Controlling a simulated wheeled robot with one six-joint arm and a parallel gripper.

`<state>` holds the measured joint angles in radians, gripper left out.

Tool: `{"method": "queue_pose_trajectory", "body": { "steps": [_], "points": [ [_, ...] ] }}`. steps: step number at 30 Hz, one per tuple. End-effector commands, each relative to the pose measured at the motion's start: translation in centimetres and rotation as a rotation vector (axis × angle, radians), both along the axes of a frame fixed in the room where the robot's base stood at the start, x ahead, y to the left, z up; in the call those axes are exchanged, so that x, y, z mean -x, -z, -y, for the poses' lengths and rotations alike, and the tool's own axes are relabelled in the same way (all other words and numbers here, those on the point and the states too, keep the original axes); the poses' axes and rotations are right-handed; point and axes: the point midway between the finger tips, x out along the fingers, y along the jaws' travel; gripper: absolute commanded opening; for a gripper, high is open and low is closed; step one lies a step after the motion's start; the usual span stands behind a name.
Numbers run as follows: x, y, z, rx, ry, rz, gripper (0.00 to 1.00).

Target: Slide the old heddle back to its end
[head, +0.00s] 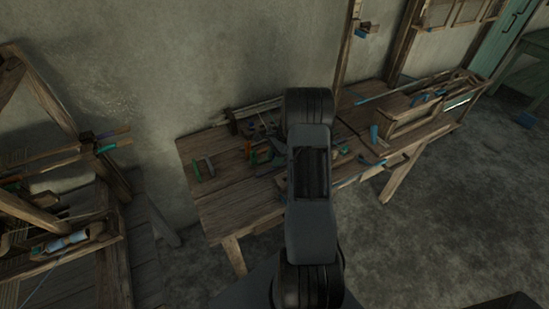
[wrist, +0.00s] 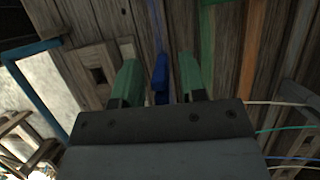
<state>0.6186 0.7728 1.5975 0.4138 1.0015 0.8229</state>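My gripper (wrist: 158,80) shows in the wrist view with its two green-tipped fingers apart. A slim blue piece (wrist: 160,72) stands between the fingers, with a visible gap on each side. I cannot tell whether this piece belongs to the old heddle, or how far it is from the fingers. Weathered wooden boards (wrist: 95,45) lie beyond the fingers. In the head view my arm fills the middle and my gripper is hidden. I cannot pick out the old heddle for sure in either view. A wooden loom-like frame (head: 108,235) stands at the left of the head view.
A wooden workbench (head: 225,205) with several small tools stands against the wall behind my arm. In the wrist view, a green bar (wrist: 207,40) and an orange bar (wrist: 252,60) lie right of the fingers, with thin cords (wrist: 290,128) lower right.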

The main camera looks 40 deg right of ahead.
Motion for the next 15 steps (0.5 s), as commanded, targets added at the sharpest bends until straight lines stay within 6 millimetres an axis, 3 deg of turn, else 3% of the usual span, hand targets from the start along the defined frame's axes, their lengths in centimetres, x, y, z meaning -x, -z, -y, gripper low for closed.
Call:
{"method": "queue_pose_trajectory", "body": {
  "steps": [12,15],
  "points": [
    [-0.02,0.58,-0.26,0.0,0.0,-0.001,0.38],
    [-0.02,0.57,-0.26,0.0,0.0,-0.001,0.3]
  ]
}}
